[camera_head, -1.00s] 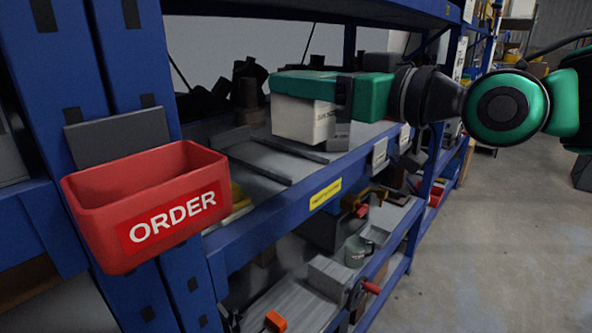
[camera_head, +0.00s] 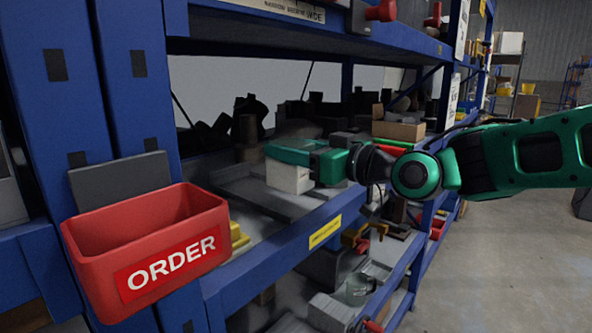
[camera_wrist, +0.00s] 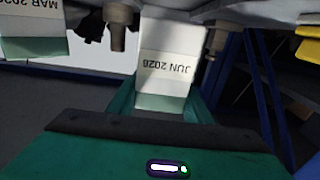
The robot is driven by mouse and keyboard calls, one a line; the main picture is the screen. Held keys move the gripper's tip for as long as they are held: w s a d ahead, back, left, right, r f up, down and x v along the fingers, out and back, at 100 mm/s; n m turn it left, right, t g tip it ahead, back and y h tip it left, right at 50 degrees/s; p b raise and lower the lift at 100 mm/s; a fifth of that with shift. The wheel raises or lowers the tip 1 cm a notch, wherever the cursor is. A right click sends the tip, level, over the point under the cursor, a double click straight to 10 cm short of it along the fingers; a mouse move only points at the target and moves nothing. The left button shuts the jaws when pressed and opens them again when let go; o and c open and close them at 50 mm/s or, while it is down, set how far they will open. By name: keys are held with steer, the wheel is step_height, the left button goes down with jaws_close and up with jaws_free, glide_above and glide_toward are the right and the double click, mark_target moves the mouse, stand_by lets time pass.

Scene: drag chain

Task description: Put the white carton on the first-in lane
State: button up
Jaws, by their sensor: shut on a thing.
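My gripper (camera_head: 300,154) is shut on the white carton (camera_head: 288,178) and holds it over the middle shelf of the blue rack. In the head view the green gripper covers the carton's top; whether its base touches the shelf I cannot tell. In the wrist view the carton (camera_wrist: 165,65) sits between the fingers, with an upside-down label reading JUN and a year. Grey lane rails (camera_head: 240,195) run along the shelf to the left of and below the carton.
A red ORDER bin (camera_head: 150,250) hangs at the rack's front left. A yellow label (camera_head: 325,231) marks the shelf edge. A second carton marked MAR (camera_wrist: 33,48) shows in the wrist view. Dark items (camera_head: 245,120) stand behind, and a brown box (camera_head: 398,131) stands to the right.

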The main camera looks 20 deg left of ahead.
mark_target(291, 167)
steer(key=shift+f, duration=1.95)
steer(key=shift+f, duration=0.1)
steer(key=o, duration=1.2)
steer(key=v, duration=1.2)
